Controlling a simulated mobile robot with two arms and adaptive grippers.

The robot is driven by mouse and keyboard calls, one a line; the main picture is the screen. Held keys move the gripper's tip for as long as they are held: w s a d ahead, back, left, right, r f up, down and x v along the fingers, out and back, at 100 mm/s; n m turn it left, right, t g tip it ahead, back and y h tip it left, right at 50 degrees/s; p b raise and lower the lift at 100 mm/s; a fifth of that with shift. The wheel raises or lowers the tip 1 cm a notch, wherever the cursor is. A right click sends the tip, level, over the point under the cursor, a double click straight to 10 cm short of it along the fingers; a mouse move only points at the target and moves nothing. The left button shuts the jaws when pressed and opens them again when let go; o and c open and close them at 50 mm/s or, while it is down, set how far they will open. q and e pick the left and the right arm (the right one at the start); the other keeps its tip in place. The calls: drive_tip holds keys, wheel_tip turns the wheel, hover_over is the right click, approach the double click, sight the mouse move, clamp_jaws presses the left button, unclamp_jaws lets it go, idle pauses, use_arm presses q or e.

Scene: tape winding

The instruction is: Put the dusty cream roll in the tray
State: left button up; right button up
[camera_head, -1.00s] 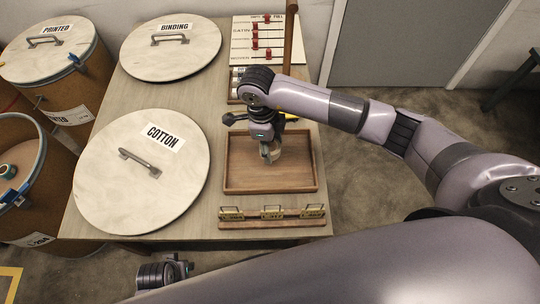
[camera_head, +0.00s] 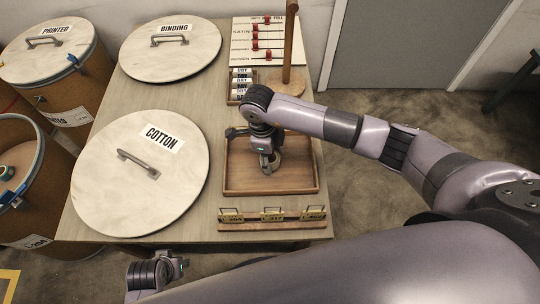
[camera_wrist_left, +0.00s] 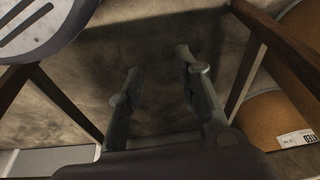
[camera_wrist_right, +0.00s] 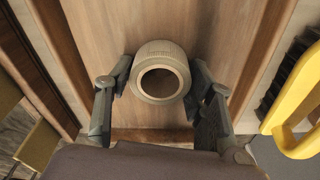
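The dusty cream roll (camera_wrist_right: 160,72) is between the two fingers of my right gripper (camera_wrist_right: 160,78), with its round hole facing the wrist camera. The fingers appear to touch its sides. In the head view the roll (camera_head: 276,160) and the right gripper (camera_head: 267,162) are low inside the wooden tray (camera_head: 270,191). I cannot tell whether the roll rests on the tray floor. The left gripper (camera_wrist_left: 158,75) is open and empty, apart from the table, over the floor.
Round lids marked COTTON (camera_head: 140,182) and BINDING (camera_head: 170,48) lie on the table left of the tray. A rack with brass tags (camera_head: 272,218) stands in front of the tray. A wooden post (camera_head: 289,45) stands behind it. A yellow-handled brush (camera_wrist_right: 295,105) lies beside the tray.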

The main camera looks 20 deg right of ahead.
drive_tip(key=o, duration=0.3)
use_arm(q)
drive_tip(key=shift+f, duration=0.1)
use_arm(e)
drive_tip(key=shift+r, duration=0.1)
use_arm(q)
wheel_tip(320, 180, down, 6)
drive_tip(key=s+p, duration=0.1)
drive_tip(key=s, duration=0.1)
drive_tip(key=shift+a+r+p, duration=0.15)
drive_tip(key=shift+r+p, duration=0.05)
drive_tip(key=shift+p, duration=0.15)
use_arm(e)
drive_tip(key=r, duration=0.4)
drive_tip(key=a+r, duration=0.1)
drive_tip(key=r, duration=0.7)
drive_tip(key=shift+w+a, duration=0.15)
drive_tip(key=shift+w, duration=0.25)
